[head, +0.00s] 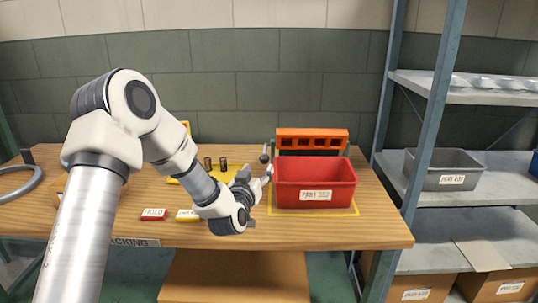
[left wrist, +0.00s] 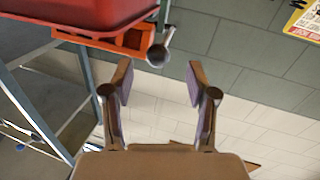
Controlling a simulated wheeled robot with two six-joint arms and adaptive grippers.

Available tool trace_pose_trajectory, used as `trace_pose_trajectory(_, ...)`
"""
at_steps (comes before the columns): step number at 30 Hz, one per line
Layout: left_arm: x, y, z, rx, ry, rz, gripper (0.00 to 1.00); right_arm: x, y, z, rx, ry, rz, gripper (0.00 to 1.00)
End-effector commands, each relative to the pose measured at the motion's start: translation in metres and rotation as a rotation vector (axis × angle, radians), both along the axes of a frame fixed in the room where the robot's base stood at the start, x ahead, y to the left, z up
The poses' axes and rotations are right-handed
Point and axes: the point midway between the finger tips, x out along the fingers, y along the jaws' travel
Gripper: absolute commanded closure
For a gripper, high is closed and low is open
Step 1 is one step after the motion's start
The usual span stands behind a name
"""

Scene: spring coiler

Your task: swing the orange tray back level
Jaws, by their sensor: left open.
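The orange tray (head: 312,133) stands behind the red bin, its face with a row of dark openings turned toward me, so it looks tilted up. Its lower part is hidden by the bin. A grey lever with a round knob (head: 265,157) is at its left end. In the left wrist view the orange tray (left wrist: 125,42) and the knob (left wrist: 157,55) show beyond the fingers. My left gripper (head: 262,178) is open and empty, just left of the red bin and near the knob. The open fingers (left wrist: 160,85) are apart from the knob. My right gripper is not in view.
The red bin (head: 315,186) stands on the wooden bench (head: 345,236) inside a yellow outline. A yellow stand (head: 183,160) and dark cylinders (head: 222,164) are behind my left arm. A metal shelf (head: 430,185) with a grey bin (head: 440,171) stands right.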

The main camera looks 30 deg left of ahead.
Motion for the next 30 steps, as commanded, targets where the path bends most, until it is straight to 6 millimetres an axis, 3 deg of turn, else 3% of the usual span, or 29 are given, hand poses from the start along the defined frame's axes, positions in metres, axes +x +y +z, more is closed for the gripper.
trace_pose_trajectory(12,0.065,0.019,0.0,0.002,0.0,-0.001,0.42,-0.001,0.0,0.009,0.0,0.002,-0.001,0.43)
trace_pose_trajectory(20,0.071,0.021,-0.001,-0.001,0.002,-0.001,0.42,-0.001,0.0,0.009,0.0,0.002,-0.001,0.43)
trace_pose_trajectory(21,0.071,0.021,-0.001,-0.001,0.002,-0.001,0.45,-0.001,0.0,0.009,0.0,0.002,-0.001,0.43)
trace_pose_trajectory(26,0.07,0.021,-0.001,0.0,0.002,-0.001,1.0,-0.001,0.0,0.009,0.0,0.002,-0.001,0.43)
trace_pose_trajectory(30,0.07,0.021,-0.001,0.0,0.002,-0.001,1.0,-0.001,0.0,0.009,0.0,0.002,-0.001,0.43)
